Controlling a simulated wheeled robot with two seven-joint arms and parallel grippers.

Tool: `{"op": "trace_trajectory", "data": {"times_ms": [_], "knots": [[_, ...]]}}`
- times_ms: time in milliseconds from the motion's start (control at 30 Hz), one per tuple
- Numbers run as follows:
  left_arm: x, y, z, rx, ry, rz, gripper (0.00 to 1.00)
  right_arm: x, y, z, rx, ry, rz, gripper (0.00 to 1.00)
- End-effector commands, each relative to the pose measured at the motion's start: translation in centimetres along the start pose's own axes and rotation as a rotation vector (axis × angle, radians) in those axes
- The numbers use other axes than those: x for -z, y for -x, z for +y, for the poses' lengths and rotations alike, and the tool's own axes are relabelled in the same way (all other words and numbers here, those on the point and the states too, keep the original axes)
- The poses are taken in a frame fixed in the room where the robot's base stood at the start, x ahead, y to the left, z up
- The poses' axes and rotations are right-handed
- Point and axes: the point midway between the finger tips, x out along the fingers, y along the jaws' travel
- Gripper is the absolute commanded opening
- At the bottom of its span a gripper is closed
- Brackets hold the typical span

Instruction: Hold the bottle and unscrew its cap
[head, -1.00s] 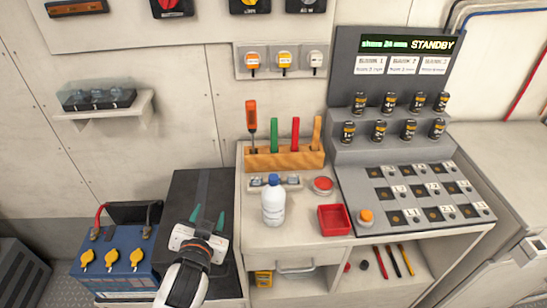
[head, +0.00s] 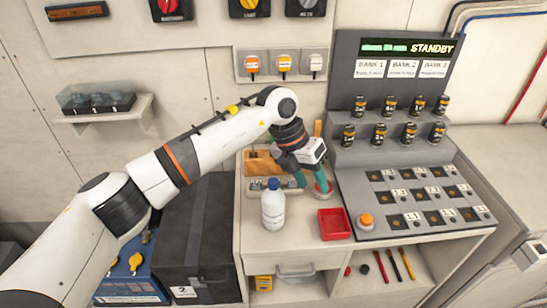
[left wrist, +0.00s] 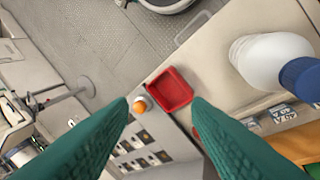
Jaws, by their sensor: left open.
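A white bottle (head: 273,210) with a blue cap (head: 273,184) stands upright on the counter, and the cap is on it. In the left wrist view the bottle (left wrist: 270,62) and its blue cap (left wrist: 303,80) lie at the right edge, outside the fingers. My left gripper (head: 313,184) is open, with its teal fingers pointing down to the right of the bottle and apart from it, over the area of the red round button (head: 323,189). My right gripper is not in view.
A red tray (head: 334,224) sits right of the bottle, beside a sloped panel (head: 400,200) with an orange button (head: 366,220). A wooden tool rack (head: 258,164) stands behind, partly hidden by my arm. The counter in front of the bottle is clear.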

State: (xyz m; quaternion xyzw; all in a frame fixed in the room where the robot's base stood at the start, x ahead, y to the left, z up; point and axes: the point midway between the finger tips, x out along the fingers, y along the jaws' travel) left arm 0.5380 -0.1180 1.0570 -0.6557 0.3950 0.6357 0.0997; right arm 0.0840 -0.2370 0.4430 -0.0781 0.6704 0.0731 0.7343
Motion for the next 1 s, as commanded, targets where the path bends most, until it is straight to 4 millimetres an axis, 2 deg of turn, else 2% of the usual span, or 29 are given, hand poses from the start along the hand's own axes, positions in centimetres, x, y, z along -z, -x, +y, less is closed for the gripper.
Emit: {"op": "trace_trajectory", "data": {"times_ms": [33, 100, 200, 333, 567, 1000], "knots": [[-0.1, 1.8, -2.2, 0.126, 0.016, -0.046, 0.45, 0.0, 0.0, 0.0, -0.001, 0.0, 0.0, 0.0], [-0.5, 3.6, -4.5, 0.249, 0.043, -0.099, 0.45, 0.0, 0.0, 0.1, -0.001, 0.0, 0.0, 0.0], [-0.9, 5.4, -6.2, 0.351, 0.075, -0.142, 0.45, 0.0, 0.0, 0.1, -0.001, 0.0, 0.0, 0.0], [-1.2, 6.1, -7.0, 0.396, 0.09, -0.162, 0.45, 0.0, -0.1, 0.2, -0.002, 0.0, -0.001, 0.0], [-1.5, 5.0, -7.4, 0.393, 0.089, -0.163, 0.45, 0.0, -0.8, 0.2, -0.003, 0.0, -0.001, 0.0], [-2.3, 0.5, -9.2, 0.39, 0.089, -0.162, 0.45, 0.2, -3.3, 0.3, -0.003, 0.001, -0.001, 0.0]]}}
